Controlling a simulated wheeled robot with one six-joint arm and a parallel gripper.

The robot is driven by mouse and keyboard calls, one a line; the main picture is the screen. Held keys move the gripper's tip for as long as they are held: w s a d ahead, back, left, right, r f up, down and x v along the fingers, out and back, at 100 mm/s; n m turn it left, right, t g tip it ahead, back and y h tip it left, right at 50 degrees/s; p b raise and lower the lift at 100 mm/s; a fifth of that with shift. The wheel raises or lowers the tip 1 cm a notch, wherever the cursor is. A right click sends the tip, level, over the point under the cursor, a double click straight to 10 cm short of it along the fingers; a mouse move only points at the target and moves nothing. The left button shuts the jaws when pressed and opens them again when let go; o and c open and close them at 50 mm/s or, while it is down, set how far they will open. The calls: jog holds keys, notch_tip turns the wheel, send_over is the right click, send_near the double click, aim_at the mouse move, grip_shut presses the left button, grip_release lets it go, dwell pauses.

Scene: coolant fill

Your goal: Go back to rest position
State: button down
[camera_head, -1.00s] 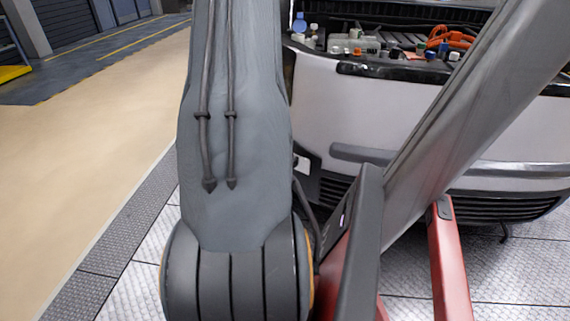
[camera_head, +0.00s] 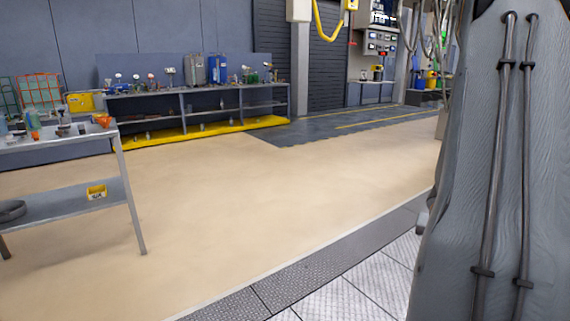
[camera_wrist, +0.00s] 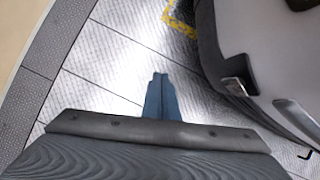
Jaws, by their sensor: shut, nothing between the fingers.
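My gripper (camera_wrist: 158,82) shows in the wrist view at the middle. Its two blue fingers are together, with nothing between them. It hangs in the air above the metal floor plates (camera_wrist: 105,55), apart from any object. In the head view my arm fills the right side, and the gripper is out of that picture. The white car (camera_wrist: 275,50) shows in the wrist view at the right, with its dark lower trim beside the gripper but not touching it. The car is not visible in the head view.
A grey cart (camera_head: 70,146) with small items stands at the left. A long workbench (camera_head: 195,100) with bottles and canisters runs along the back wall, with a yellow strip at its foot. The beige floor (camera_head: 230,190) between them is clear.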

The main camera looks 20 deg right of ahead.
jog(key=w+a+r+n+t+y, duration=0.15)
jog(key=w+a+r+n, duration=0.25)
jog(key=w+a+n, duration=0.4)
jog(key=w+a+r+n+t+y, duration=0.1)
jog(key=w+a+r+n+t, duration=0.15)
jog(key=w+a+n, duration=0.6)
jog(key=a+r+n+y, duration=0.35)
jog(key=a+n, duration=0.35)
jog(key=a, duration=1.1)
jog(key=s+a+r+n+g+y, duration=0.1)
jog(key=s+a+n+g, duration=0.1)
jog(key=s+a+n, duration=0.65)
jog(key=s+a+r+n+g, duration=0.25)
jog(key=s+a+n, duration=0.35)
jog(key=a+n, duration=0.55)
jog(key=s+a+n+g+h, duration=0.1)
jog(key=s+n+g, duration=0.1)
jog(key=s+n, duration=0.45)
jog(key=d+r+m+p, duration=0.2)
jog(key=d+r+p, duration=0.3)
jog(key=p, duration=0.8)
jog(key=shift+s+d+r+h, duration=0.15)
jog(key=shift+s+r+h, duration=0.25)
jog(key=shift+r, duration=0.35)
jog(key=shift+t, duration=0.25)
